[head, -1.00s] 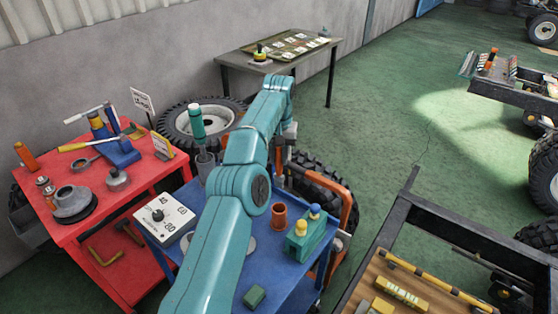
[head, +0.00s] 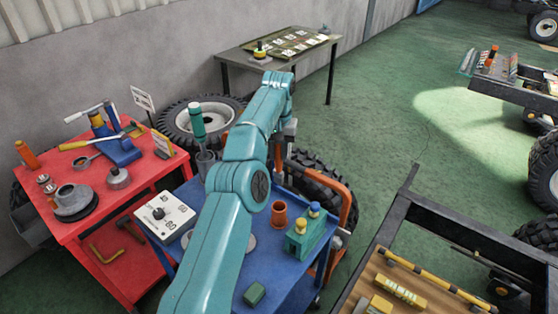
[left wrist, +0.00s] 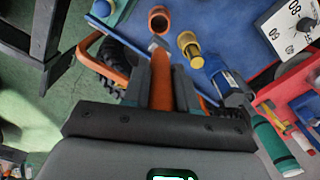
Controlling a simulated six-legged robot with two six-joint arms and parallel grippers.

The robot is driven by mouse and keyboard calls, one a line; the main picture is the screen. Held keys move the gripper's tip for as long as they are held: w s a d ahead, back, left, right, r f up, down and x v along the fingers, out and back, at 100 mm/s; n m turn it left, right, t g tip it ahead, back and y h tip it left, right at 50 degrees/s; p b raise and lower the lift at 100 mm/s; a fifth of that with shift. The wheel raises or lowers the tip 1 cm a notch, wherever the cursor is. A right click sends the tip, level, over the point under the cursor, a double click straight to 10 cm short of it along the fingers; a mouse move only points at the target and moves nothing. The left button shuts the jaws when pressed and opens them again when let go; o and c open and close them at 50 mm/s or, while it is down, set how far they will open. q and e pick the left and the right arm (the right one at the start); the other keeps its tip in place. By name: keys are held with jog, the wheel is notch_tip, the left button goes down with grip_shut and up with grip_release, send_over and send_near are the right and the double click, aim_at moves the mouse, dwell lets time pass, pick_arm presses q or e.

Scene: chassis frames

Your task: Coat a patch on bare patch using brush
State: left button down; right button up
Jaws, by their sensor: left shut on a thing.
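My left gripper (left wrist: 160,85) is shut on an orange handle (left wrist: 161,80), which I take to be the brush. Its far end, with a pale tip, points toward an orange cup (left wrist: 158,20) on the blue cart. In the head view my left arm reaches over the cart, and the gripper (head: 284,150) shows only in part at the arm's far end, above the orange frame. The cup also stands in the head view (head: 279,215), below the gripper. I cannot pick out the bare patch in either view. My right gripper is not in view.
A red tool cart (head: 75,225) stands left. A dark chassis frame (head: 450,232) lies right.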

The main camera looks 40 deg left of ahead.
pick_arm(q)
jog(key=s+a+f, duration=0.2)
jog(key=s+f, duration=0.1)
jog(key=s, duration=0.6)
jog(key=s+a+f, duration=0.1)
jog(key=s+f, duration=0.3)
jog(key=s, duration=0.4)
jog(key=s+d+f, duration=0.3)
jog(key=s+d, duration=0.1)
jog(key=s, duration=0.5)
jog(key=shift+d+f+b, duration=0.15)
jog(key=shift+f+b, duration=1.05)
jog(key=shift+f, duration=0.2)
jog(key=shift+d+f+b, duration=0.1)
jog(key=shift+f+b, duration=1.05)
jog(key=shift+f, duration=0.25)
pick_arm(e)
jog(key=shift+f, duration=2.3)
pick_arm(q)
jog(key=shift+f+b, duration=0.55)
jog(key=shift+b, duration=0.1)
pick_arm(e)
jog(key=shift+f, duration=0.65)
